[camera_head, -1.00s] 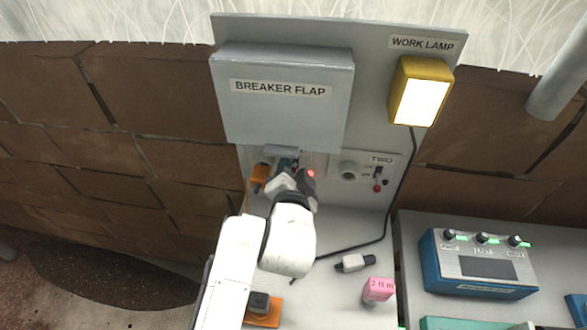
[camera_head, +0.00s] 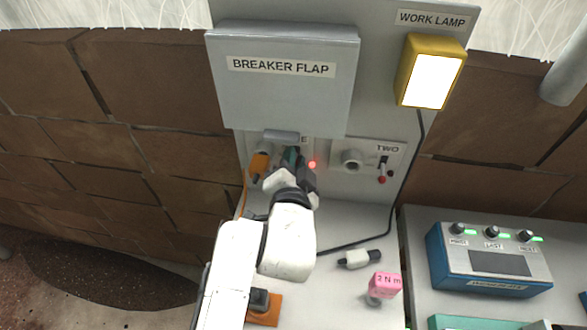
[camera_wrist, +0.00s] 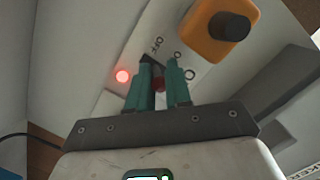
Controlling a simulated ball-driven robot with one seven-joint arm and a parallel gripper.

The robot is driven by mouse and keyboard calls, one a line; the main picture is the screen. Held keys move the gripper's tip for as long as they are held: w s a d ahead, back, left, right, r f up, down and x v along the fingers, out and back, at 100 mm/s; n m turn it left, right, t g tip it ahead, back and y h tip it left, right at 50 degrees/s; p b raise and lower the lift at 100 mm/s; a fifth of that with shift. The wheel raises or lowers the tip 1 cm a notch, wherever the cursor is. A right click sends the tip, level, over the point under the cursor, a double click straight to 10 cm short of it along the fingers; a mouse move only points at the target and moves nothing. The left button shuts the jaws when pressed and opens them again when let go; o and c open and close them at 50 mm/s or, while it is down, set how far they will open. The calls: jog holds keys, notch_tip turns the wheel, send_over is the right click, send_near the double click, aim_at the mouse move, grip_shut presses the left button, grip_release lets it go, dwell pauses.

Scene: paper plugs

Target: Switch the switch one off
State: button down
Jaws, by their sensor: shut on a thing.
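Switch one's panel (camera_wrist: 112,100) is below the breaker flap, with its label mostly covered by my arm in the head view. My gripper (camera_head: 291,160) reaches up to this panel. An OFF mark is printed on the panel just beyond the fingers. A red light (camera_wrist: 123,76) glows beside the fingers, and it also shows in the head view (camera_head: 312,164). The lever's exact tilt is hidden.
Switch two (camera_head: 383,165) is to the right. The breaker flap (camera_head: 282,80) hangs just above; the work lamp (camera_head: 430,75) is lit.

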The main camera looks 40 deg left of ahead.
jog(key=shift+d+f+t+y+b, duration=0.15)
jog(key=shift+f+t+y+b, duration=0.6)
jog(key=shift+b, duration=1.95)
jog(key=shift+r+h+b, duration=0.1)
jog(key=shift+h+b, duration=0.15)
jog(key=shift+b, duration=0.35)
jog(key=shift+r+t+b, duration=0.2)
jog(key=shift+t+b, duration=0.35)
jog(key=shift+b, duration=0.3)
jog(key=c, duration=1.1)
grip_release()
jog(key=shift+y, duration=0.4)
jog(key=shift+s, duration=0.1)
